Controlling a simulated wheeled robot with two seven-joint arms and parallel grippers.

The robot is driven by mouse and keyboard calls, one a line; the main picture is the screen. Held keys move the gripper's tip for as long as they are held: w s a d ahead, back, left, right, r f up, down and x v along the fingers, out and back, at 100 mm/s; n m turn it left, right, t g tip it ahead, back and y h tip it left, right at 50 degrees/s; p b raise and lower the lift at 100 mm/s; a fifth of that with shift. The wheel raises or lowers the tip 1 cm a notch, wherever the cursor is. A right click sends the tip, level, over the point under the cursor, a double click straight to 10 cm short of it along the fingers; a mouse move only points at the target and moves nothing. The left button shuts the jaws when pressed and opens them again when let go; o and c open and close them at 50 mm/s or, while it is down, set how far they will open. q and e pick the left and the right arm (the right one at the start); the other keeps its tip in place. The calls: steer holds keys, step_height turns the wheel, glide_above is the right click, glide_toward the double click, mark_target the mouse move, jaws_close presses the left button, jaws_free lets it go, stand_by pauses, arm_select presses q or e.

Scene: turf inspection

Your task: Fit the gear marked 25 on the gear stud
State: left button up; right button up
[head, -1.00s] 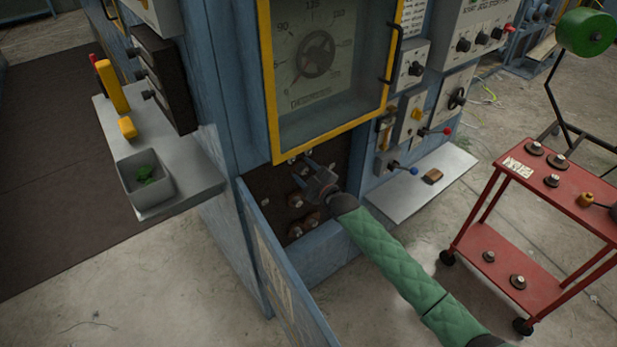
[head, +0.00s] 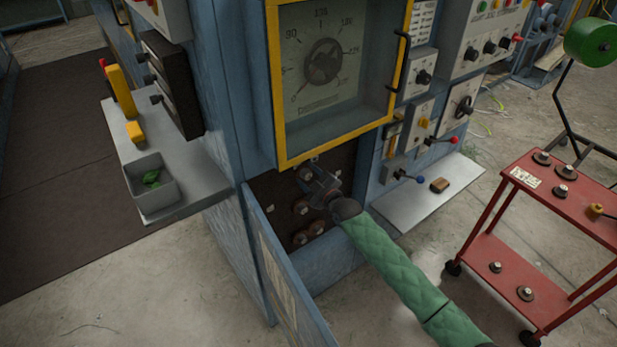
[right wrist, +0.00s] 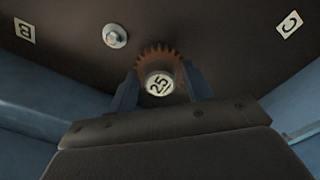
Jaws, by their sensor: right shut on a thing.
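The gear marked 25 (right wrist: 158,82) is a small brown toothed wheel with a pale numbered hub, in the right wrist view. My right gripper (right wrist: 160,90) is shut on it, one finger on each side. In the head view my right gripper (head: 309,173) reaches into the dark open compartment below the yellow-framed window. A bolt-like stud with a washer (right wrist: 115,36) stands bare on the dark back panel, up and left of the gear. Whatever is behind the gear is hidden, so I cannot tell whether it sits on a stud. My left gripper is not in view.
Plates marked B (right wrist: 24,30) and C (right wrist: 289,25) are on the panel. Other round parts (head: 301,238) sit low in the compartment. Its open blue door (head: 285,275) stands left of my arm. A grey shelf (head: 425,200) and a red cart (head: 555,200) are right.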

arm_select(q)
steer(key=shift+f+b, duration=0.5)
arm_select(e)
steer(key=shift+x, duration=1.1)
steer(key=o, duration=1.1)
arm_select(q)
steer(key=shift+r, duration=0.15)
arm_select(e)
steer(key=b+v, duration=0.2)
steer(key=v, duration=0.4)
steer(key=shift+s+d+f, duration=0.15)
steer(key=shift+s, duration=0.1)
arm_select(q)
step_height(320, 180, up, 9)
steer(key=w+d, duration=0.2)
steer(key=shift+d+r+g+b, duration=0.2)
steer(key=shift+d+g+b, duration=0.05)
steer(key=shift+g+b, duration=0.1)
arm_select(e)
steer(key=shift+s+d, duration=0.35)
steer(key=shift+s, duration=0.1)
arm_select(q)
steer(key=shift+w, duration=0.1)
